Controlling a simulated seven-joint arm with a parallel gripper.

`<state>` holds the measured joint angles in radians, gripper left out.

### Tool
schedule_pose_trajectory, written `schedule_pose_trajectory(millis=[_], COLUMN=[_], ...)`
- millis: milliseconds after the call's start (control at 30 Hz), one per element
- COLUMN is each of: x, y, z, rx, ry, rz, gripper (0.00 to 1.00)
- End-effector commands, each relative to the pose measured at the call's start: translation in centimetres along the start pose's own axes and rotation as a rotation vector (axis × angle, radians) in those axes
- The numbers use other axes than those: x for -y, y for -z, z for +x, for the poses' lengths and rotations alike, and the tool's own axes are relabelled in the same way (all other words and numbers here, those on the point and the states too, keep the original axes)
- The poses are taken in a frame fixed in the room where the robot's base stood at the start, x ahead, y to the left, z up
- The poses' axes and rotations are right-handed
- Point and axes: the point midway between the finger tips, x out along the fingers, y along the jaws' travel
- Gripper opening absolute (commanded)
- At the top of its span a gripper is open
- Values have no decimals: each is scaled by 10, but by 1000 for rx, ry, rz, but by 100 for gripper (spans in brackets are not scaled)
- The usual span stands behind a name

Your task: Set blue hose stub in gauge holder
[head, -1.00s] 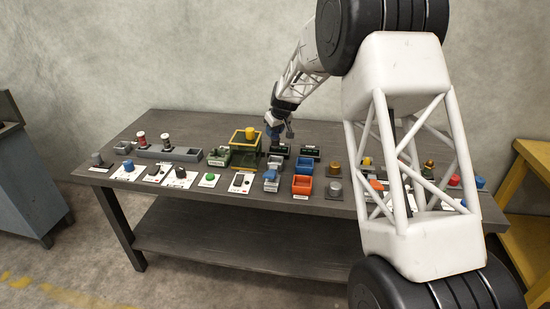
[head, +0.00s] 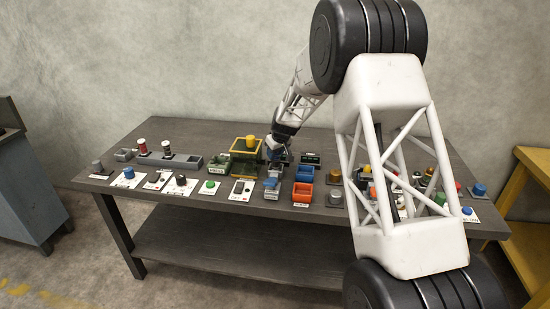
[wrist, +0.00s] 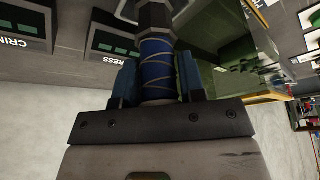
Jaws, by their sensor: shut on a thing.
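My gripper (head: 274,153) is low over the back middle of the table, just right of the olive and yellow bin (head: 236,160). In the wrist view my gripper (wrist: 155,88) is shut on the blue hose stub (wrist: 157,68), a ribbed blue cylinder with pale spiral lines and a dark faceted end. The stub lies between the two blue-grey fingers. In the head view the stub is too small to tell from the gripper. I cannot tell which holder is the gauge holder; no such label is readable.
A dark panel with green displays (head: 311,159) stands right of my gripper. Blue (head: 304,174) and orange (head: 302,193) bins stand in front. A long grey tray (head: 182,162) lies to the left. Several knobs and buttons line the front edge. My arm hides part of the right side.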

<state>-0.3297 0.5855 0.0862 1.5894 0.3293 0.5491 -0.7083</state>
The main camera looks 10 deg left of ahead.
Motion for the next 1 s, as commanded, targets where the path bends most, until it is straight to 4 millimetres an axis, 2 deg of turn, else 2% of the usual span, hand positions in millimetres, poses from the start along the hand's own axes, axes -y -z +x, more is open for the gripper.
schedule_pose_trajectory(millis=[100,233,900,933,1000], x=[0,0,0,0,0], y=[-5,-8,-12,-12,-12], z=[13,21,29,29,29], rx=[1,-1,0,0,0], ry=[0,-1,0,0,0], rz=[1,-1,-1,-1,-1], gripper=[4,4,4,42,52])
